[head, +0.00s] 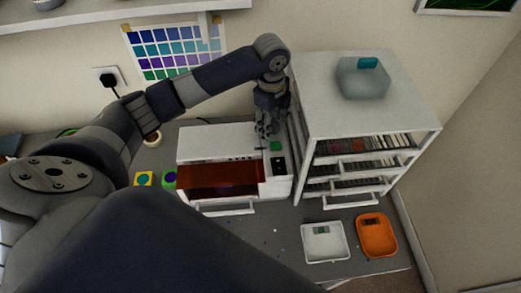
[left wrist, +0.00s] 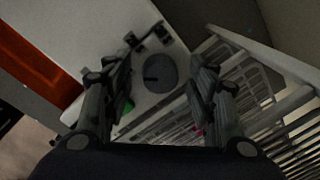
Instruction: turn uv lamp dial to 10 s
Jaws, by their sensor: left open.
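The UV lamp (head: 215,143) is a white box with an orange-red window on the bench in the head view. Its orange window also shows at the left edge of the left wrist view (left wrist: 35,65). The dial (left wrist: 160,73) is a grey disc with a short dark mark, seen between my fingers in the left wrist view. I cannot make out the dial in the head view. My left gripper (head: 267,128) is open above the right part of the lamp, pointing down, with nothing held. Whether its fingers touch the dial is unclear. My right gripper is not in view.
A white drawer cabinet (head: 309,115) stands close at the lamp's right, with a translucent grey object (head: 362,82) on top. A green button (head: 276,146) sits on the lamp's right part.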

